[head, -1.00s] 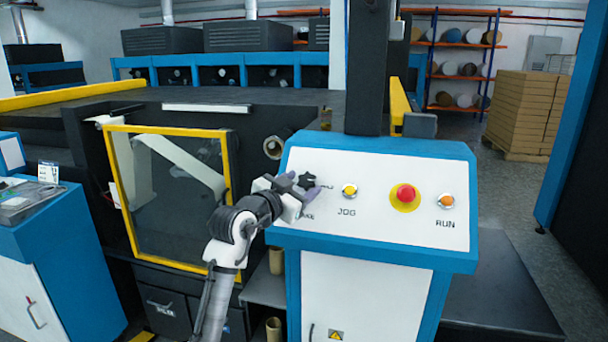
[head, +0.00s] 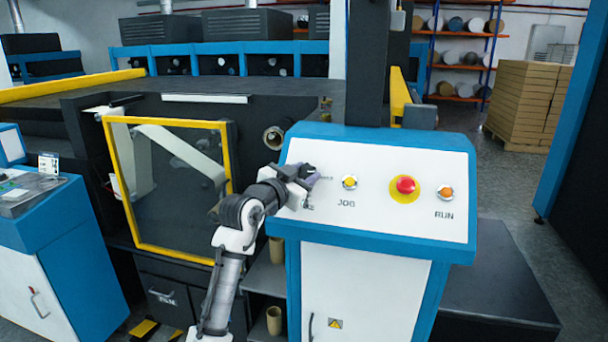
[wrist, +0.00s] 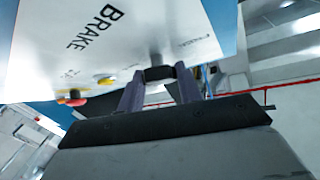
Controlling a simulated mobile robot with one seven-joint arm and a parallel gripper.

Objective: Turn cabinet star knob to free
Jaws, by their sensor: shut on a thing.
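The black star knob (wrist: 159,73) sits on the white sloped face of the blue-framed control cabinet (head: 372,244), at its left end by the BRAKE label (wrist: 95,28). My gripper (head: 309,180) is at the knob, and its two grey-purple fingers (wrist: 160,84) are closed on the knob's sides in the wrist view. In the head view my gripper mostly hides the knob and part of the label. The knob's setting cannot be read.
A yellow JOG button (head: 349,182), a red mushroom button (head: 405,186) and an orange RUN button (head: 445,193) stand to the right on the same panel. A yellow-framed guard door (head: 228,165) is to the left.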

